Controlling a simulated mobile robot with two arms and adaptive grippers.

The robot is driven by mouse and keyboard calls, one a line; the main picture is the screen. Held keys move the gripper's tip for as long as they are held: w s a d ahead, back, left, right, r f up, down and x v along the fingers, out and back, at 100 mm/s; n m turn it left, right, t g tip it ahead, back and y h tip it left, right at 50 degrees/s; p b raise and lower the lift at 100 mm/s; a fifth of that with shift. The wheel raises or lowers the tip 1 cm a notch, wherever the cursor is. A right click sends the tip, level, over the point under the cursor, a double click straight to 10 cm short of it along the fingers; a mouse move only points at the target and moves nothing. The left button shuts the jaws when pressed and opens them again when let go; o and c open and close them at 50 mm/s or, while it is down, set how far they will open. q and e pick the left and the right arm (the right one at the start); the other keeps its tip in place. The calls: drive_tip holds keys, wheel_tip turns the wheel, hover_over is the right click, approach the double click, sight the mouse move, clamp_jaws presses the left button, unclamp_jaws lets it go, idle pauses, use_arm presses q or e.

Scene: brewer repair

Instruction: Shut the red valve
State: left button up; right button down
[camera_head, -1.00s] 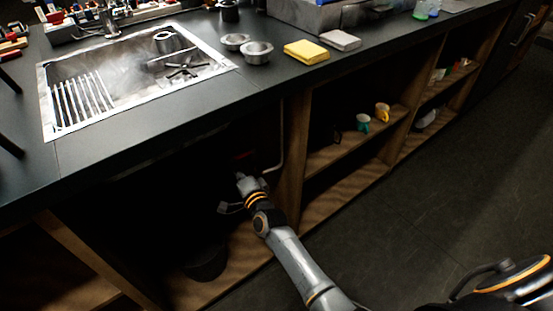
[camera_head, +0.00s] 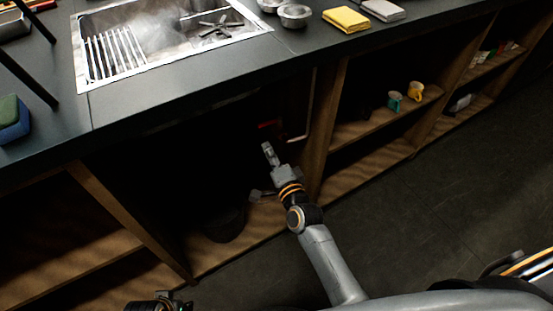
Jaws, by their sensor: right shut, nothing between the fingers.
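The red valve (camera_head: 269,124) shows as a small dark-red patch in the shadowed cupboard under the sink, beside a thin pale pipe (camera_head: 308,110). Its handle's angle is too dark to tell. My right gripper (camera_head: 267,147) is shut and empty, pointing up into the cupboard just below the valve. A small gap shows between the fingertips and the red patch; the depth between them is unclear. Part of my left gripper (camera_head: 165,303) shows at the bottom edge, cut off, so its fingers cannot be judged.
The dark counter (camera_head: 190,78) with the steaming sink (camera_head: 160,35) overhangs the cupboard. A wooden upright (camera_head: 325,135) stands right of the pipe. A dark bin (camera_head: 226,224) stands on the cupboard floor below my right gripper. Mugs (camera_head: 415,90) sit on the right shelf.

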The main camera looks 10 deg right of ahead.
drive_tip(key=s, duration=0.2)
drive_tip(key=s+d, duration=0.1)
drive_tip(key=s, duration=0.1)
idle(0.4)
